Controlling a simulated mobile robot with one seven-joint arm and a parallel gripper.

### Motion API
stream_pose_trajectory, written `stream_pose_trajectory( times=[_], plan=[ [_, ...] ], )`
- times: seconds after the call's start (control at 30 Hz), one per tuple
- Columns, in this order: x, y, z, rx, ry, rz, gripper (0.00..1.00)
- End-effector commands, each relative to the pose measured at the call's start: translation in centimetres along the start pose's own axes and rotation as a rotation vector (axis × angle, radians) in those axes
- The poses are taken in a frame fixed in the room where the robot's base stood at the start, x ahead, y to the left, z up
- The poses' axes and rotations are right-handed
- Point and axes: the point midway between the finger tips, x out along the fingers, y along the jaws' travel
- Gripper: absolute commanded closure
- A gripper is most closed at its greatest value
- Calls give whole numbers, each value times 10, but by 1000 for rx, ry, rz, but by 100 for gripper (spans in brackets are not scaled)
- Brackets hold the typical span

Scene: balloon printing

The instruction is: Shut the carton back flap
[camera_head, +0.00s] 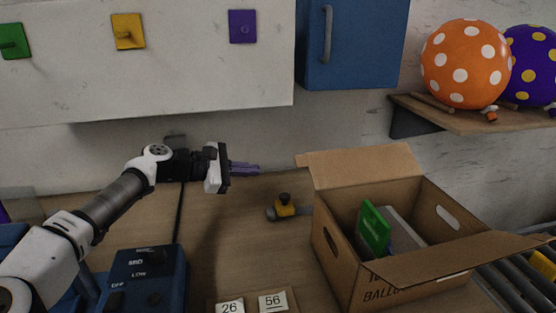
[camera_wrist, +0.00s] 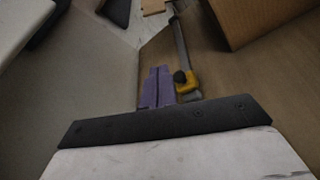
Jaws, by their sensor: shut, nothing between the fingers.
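The brown cardboard carton (camera_head: 335,255) stands open on the table at the right. Its back flap (camera_head: 365,165) stands up and leans back from the far rim. Its front flap (camera_head: 450,260) sticks out toward me. Inside are a green item (camera_head: 374,230) and a grey item, partly hidden by the walls. My gripper (camera_head: 258,168) has purple fingers, shut and empty. It is in the air left of the back flap, apart from it. In the wrist view the shut fingers (camera_wrist: 158,72) point ahead, with part of the carton (camera_wrist: 255,18) at the upper right.
A blue control box (camera_head: 145,280) and number tiles (camera_head: 272,302) are at the front. A blue cabinet (camera_head: 355,45) and a balloon shelf (camera_head: 470,118) are above.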

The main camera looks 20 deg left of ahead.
Motion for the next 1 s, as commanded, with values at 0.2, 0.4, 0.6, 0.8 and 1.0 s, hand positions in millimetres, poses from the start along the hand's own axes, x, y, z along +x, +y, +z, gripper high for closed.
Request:
stream_pose_trajectory(
  times=[0.2,0.4,0.6,0.8,1.0],
  plan=[
    [35,1,5,-1,-3,-6,100],
    [80,1,6,-1,-5,-6,100],
    [90,3,23,1,-1,-1,100],
    [85,1,38,-1,-3,-1,100],
    [84,0,40,-2,-5,0,100]
  ],
)
